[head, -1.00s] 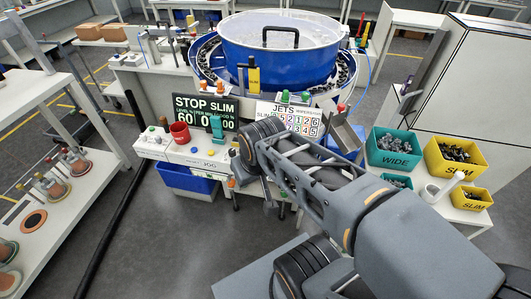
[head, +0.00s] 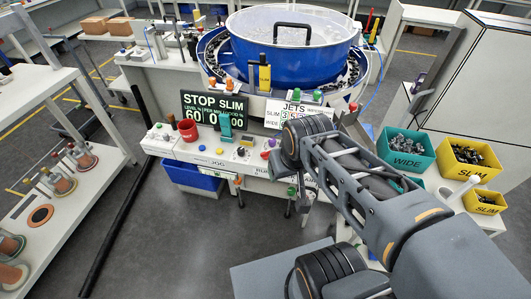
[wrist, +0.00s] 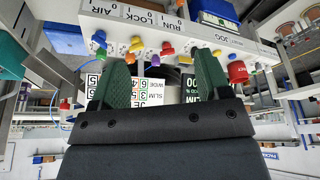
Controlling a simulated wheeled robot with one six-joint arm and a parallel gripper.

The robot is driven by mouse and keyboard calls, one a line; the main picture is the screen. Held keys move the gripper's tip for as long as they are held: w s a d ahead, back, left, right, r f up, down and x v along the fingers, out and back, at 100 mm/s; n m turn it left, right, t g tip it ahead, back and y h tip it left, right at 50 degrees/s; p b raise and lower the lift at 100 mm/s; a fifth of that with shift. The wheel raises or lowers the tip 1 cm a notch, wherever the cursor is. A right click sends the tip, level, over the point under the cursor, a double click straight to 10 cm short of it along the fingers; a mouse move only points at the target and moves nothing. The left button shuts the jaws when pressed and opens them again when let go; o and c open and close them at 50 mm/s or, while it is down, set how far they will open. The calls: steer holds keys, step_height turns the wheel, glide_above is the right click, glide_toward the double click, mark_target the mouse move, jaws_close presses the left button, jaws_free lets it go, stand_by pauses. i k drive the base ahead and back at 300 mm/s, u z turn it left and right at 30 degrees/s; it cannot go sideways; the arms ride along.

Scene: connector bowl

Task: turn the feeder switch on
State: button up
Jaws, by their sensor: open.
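The white control panel (head: 215,155) stands below the blue feeder bowl (head: 290,45) and carries several coloured knobs, buttons and small switches. It also shows in the wrist view (wrist: 152,22), where labels read AIR, LOCK, RUN and JOG with 0 and 1 marks. I cannot tell for sure which switch is the feeder's. My gripper (wrist: 160,57) is open and empty, its two green fingers apart and pointing at the panel's row of knobs. A purple knob (wrist: 167,48) appears between the fingertips; contact is not visible. In the head view my arm hides the fingers and the panel's right part.
A STOP SLIM display (head: 213,108) and a JETS board (head: 290,112) stand behind the panel. A teal WIDE bin (head: 406,163) and yellow SLIM bins (head: 468,170) are at the right. Open floor lies in front.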

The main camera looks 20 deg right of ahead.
mark_target(264, 155)
steer(key=z, duration=0.1)
steer(key=k, duration=1)
steer(key=u, duration=1.1)
steer(key=i, duration=0.8)
steer(key=z, duration=0.4)
steer(key=i, duration=0.8)
steer(key=z, duration=0.75)
